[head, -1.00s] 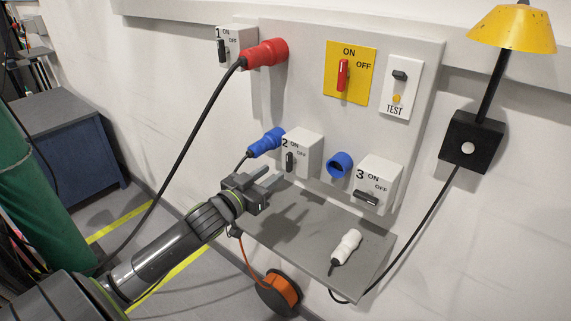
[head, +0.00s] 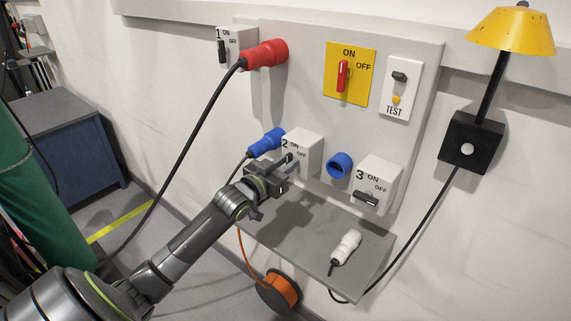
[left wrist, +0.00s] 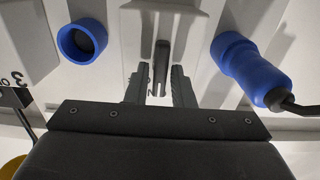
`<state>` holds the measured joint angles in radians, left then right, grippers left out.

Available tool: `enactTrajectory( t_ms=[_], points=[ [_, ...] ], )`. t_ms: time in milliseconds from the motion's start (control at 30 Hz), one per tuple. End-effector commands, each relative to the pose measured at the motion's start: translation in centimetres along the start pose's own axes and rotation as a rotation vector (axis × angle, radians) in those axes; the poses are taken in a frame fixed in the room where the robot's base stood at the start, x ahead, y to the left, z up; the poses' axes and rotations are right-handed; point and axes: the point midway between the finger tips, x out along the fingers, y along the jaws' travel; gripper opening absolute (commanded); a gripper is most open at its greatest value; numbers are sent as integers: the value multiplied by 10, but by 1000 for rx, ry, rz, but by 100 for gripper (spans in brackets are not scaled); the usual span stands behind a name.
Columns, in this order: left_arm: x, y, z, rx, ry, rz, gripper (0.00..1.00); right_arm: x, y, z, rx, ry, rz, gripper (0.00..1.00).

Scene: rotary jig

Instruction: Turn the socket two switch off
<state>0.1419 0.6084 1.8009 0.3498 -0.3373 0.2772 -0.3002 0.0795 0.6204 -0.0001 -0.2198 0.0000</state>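The socket two switch is on a white box (head: 310,150) marked 2, with ON and OFF labels, low on the wall panel. Its dark lever (left wrist: 161,66) stands upright in the left wrist view, in line with the box; in the head view it is mostly hidden by my gripper. My left gripper (head: 288,172) is at the front of this box. In the left wrist view its two fingers (left wrist: 160,86) are apart, one on each side of the lever, with a gap on both sides. My right gripper is not in view.
A blue plug (head: 266,143) with cable sits left of box two, and an empty blue socket (head: 339,165) lies to its right. Box three (head: 378,179) has its lever sideways. A grey shelf (head: 300,240) is below, with a white connector (head: 346,245) on it.

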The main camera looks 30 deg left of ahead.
Motion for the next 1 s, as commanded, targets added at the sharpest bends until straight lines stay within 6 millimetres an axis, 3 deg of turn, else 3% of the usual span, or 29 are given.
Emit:
enactTrajectory(
  t_ms=[167, 567, 1000],
  points=[
    [0, 0, 0, 0, 0, 0, 0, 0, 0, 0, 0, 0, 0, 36],
    [0, 0, 1, 51, 0, 0, 0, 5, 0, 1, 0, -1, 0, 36],
    [0, 2, 4, 386, 1, 0, 0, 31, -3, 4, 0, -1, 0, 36]
  ],
)
